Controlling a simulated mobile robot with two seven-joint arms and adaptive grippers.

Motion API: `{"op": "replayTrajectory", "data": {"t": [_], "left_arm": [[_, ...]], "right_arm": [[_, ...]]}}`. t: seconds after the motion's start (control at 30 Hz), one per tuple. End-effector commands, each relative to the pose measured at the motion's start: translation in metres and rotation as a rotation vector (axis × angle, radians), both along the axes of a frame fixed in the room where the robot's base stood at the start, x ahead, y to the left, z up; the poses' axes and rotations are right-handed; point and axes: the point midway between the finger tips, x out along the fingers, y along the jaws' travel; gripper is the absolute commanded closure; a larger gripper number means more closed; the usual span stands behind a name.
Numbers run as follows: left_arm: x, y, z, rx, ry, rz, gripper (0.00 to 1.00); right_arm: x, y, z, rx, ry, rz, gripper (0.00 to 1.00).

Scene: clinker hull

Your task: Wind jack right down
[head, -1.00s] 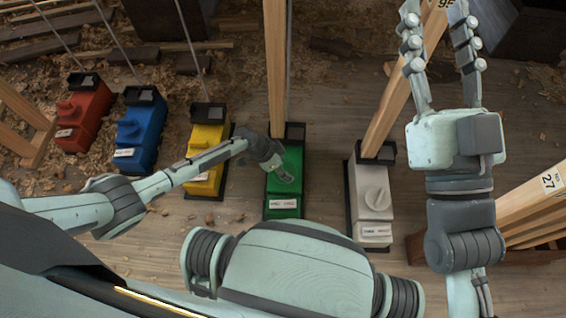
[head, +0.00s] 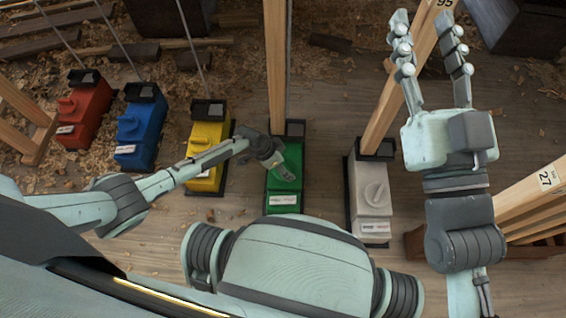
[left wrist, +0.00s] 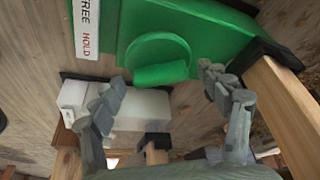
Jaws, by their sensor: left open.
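Several box-shaped jacks stand in a row on the plank floor: red (head: 86,108), blue (head: 141,130), yellow (head: 207,140), green (head: 290,152) and white (head: 372,187). My left gripper (head: 274,160) is over the green jack; its fingers are hard to make out in the head view. In the left wrist view its fingers (left wrist: 163,75) are spread, with the green knob (left wrist: 162,68) just beyond, between them. Touching cannot be told. The green jack's label (left wrist: 86,28) reads FREE and HOLD. My right gripper (head: 422,20) is open and empty, raised at the right.
Wooden props rise from the green (head: 276,70) and white jacks (head: 400,85); thin rods rise behind others. Stacked timbers marked 27 (head: 530,205) lie at the right. Wood shavings and planks (head: 50,35) litter the back left. The white jack (left wrist: 120,105) also shows in the left wrist view.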

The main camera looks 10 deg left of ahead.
Motion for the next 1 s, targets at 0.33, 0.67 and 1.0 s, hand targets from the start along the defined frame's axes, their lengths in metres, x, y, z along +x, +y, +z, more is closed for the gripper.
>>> {"op": "replayTrajectory", "data": {"t": [0.33, 0.67, 1.0], "left_arm": [[-0.002, 0.005, 0.013, -0.001, -0.002, -0.001, 0.24], [-0.019, 0.023, 0.072, 0.001, -0.005, -0.003, 0.24], [-0.03, 0.035, 0.109, 0.0, 0.0, 0.0, 0.24]], "right_arm": [[0.0, 0.0, 0.0, 0.0, -0.002, -0.001, 0.6], [0.0, 0.0, 0.0, 0.001, -0.001, -0.001, 0.6], [0.0, 0.0, 0.0, 0.001, -0.001, -0.001, 0.6]]}}
